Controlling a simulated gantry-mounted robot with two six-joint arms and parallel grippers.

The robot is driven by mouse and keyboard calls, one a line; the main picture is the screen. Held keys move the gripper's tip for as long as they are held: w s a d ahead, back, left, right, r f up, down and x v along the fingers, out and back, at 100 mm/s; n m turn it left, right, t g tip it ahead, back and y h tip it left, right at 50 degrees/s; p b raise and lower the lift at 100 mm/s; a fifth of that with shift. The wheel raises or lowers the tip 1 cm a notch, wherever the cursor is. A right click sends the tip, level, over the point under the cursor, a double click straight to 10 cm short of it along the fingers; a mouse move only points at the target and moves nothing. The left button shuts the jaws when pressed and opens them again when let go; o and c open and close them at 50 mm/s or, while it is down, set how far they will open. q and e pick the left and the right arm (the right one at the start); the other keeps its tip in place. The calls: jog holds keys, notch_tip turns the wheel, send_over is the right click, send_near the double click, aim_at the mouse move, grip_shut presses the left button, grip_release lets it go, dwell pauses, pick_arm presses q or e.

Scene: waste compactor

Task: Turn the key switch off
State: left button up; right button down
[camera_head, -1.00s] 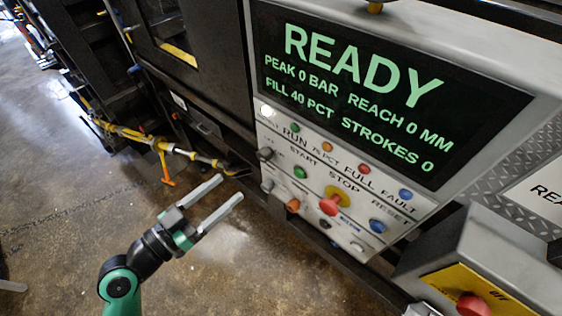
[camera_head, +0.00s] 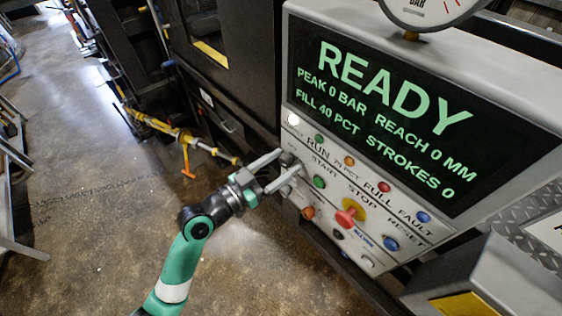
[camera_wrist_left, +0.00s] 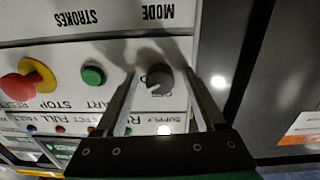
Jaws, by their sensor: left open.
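A round dark grey knob with a pale notch, at the key switch's likely place, sits on the panel's left side, left of the green START button. It shows in the left wrist view (camera_wrist_left: 159,79), between the two fingers. My left gripper (camera_head: 290,162) is open, with its fingertips at the panel's left edge, one on each side of the knob. In the left wrist view the left gripper (camera_wrist_left: 159,74) has a gap around the knob; I cannot tell whether either finger touches it. My right gripper is not in view.
The green START button (camera_head: 319,181), red STOP mushroom (camera_head: 346,216) and blue RESET button (camera_head: 390,243) are in the knob's row. A white lamp (camera_head: 293,119) is lit above. The display (camera_head: 385,110) reads READY. Open floor lies left of the panel.

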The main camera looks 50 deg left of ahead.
pick_arm(q)
grip_shut()
dwell(0.5)
jog(key=n+p, duration=0.2)
jog(key=n, duration=0.3)
jog(key=shift+r, duration=0.1)
jog(key=n+p, duration=0.1)
jog(key=n, duration=0.3)
jog(key=shift+n+p, duration=0.3)
jog(key=shift+p, duration=0.1)
jog(key=shift+n+p, duration=0.45)
jog(key=shift+n, duration=0.75)
grip_release()
